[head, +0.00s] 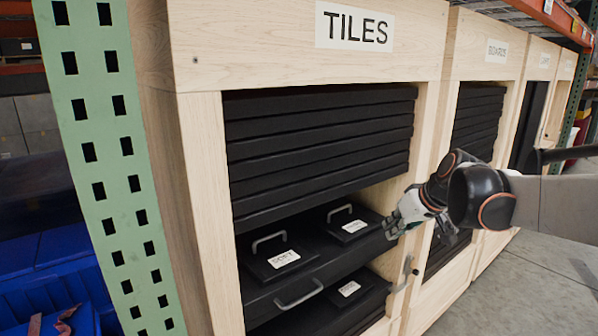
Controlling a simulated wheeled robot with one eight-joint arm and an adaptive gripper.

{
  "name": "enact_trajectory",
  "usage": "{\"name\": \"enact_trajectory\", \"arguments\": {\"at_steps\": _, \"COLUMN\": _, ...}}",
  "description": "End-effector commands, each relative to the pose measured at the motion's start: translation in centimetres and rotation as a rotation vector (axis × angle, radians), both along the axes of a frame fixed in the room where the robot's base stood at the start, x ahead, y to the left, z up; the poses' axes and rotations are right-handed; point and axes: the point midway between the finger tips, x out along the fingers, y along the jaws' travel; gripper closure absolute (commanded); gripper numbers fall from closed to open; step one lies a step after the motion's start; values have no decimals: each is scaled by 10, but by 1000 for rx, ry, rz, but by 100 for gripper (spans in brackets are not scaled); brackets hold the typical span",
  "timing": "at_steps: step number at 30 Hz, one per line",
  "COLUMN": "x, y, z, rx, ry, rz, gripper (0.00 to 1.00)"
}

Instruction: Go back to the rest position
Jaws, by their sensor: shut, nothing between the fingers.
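My gripper (402,222) is at the right side of the opening of the wooden tile cabinet (195,140), in front of its right post. Its fingers look small and partly overlap the post and the black tray behind, and nothing shows between them. My arm reaches in from the right edge of the picture. Below the stack of shut black drawers (320,145), a black tray (320,275) with a grey front handle (298,295) holds black lidded boxes. One box (278,258) is at the left and another (352,226) is farther right, each with a handle and white label.
A lower tray (350,300) also shows a labelled box. More wooden cabinets (492,50) stand in a row to the right. A green perforated post (100,130) stands at the left, with blue bins (40,255) beyond it. Grey floor (530,290) is clear at the lower right.

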Motion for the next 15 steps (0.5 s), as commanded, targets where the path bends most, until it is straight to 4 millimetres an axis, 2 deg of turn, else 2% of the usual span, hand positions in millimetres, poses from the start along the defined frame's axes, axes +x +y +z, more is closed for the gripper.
{"name": "enact_trajectory", "arguments": {"at_steps": 1, "x": -20, "y": 12, "z": 7, "rx": 7, "ry": 8, "rz": -15, "gripper": 100}}
{"name": "enact_trajectory", "arguments": {"at_steps": 3, "x": -44, "y": 24, "z": 12, "rx": 17, "ry": 20, "rz": -44, "gripper": 100}}
{"name": "enact_trajectory", "arguments": {"at_steps": 6, "x": -81, "y": 35, "z": 14, "rx": 20, "ry": 36, "rz": -83, "gripper": 100}}
{"name": "enact_trajectory", "arguments": {"at_steps": 11, "x": -140, "y": 41, "z": 3, "rx": -4, "ry": 50, "rz": -141, "gripper": 100}}
{"name": "enact_trajectory", "arguments": {"at_steps": 15, "x": -190, "y": 41, "z": -13, "rx": -32, "ry": 57, "rz": -189, "gripper": 100}}
